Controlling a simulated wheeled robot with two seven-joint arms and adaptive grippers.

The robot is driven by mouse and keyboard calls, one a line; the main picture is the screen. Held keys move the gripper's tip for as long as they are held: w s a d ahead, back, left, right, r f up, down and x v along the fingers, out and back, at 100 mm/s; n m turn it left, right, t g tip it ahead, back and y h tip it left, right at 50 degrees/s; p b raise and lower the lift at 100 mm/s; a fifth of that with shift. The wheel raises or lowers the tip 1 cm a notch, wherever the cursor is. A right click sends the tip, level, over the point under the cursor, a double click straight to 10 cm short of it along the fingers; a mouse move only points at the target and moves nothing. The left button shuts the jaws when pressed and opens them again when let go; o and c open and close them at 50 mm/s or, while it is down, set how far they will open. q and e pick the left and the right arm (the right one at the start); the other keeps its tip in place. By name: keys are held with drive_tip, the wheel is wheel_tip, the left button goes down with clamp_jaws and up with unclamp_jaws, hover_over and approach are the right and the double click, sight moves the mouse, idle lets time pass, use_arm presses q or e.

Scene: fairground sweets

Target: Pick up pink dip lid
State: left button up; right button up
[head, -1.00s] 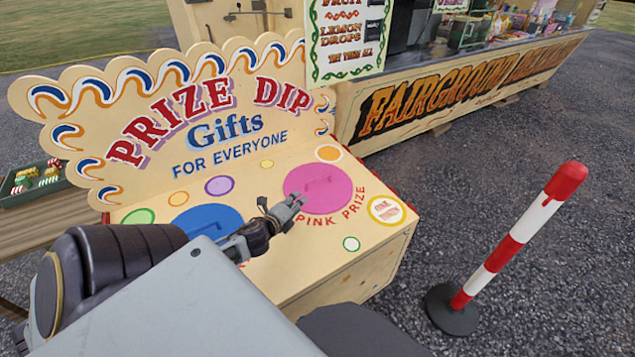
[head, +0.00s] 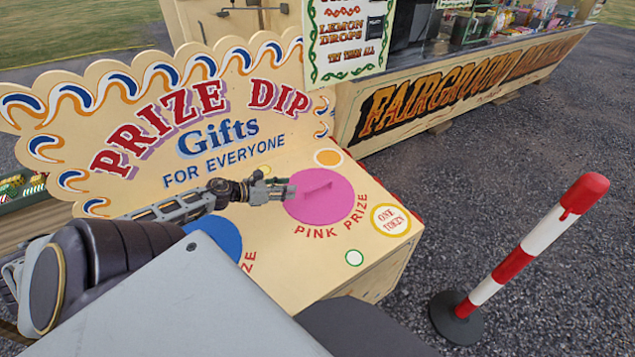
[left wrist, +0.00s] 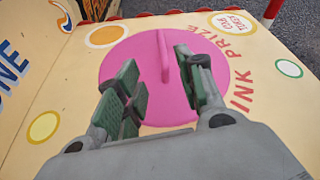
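The pink dip lid (head: 322,199) is a round pink disc with a raised bar handle, lying on the cream top of the prize dip stall (head: 372,262). In the left wrist view the pink lid (left wrist: 150,60) fills the middle, its handle standing up beyond the fingertips. My left gripper (head: 281,189) is at the lid's left edge in the head view. In the left wrist view the gripper (left wrist: 160,80) is open and empty, its fingers spread with the handle in line with the gap between them. My right gripper is not in view.
A blue lid (head: 222,236) is partly hidden behind my left arm. The upright sign board (head: 225,160) stands behind the lids. A red and white post (head: 520,255) stands to the right. A sweet stall (head: 470,90) is behind.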

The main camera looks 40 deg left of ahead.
sight(304, 199)
use_arm(q)
drive_tip(key=shift+a, duration=0.1)
drive_tip(key=shift+w, duration=0.1)
idle(0.3)
drive_tip(key=shift+b+x, duration=0.8)
drive_tip(key=shift+x, duration=1.05)
drive_tip(key=shift+b+x, duration=0.7)
drive_tip(key=shift+x, duration=1.15)
drive_tip(key=shift+w+d+f, duration=0.25)
drive_tip(key=shift+w+d, duration=0.05)
drive_tip(key=shift+w, duration=0.1)
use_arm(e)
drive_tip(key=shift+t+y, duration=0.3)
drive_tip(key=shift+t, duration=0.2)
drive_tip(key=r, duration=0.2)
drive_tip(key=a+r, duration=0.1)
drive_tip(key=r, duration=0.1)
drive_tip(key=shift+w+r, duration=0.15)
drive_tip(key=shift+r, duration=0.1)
use_arm(q)
drive_tip(key=shift+w+b, duration=0.1)
drive_tip(key=shift+b, duration=0.2)
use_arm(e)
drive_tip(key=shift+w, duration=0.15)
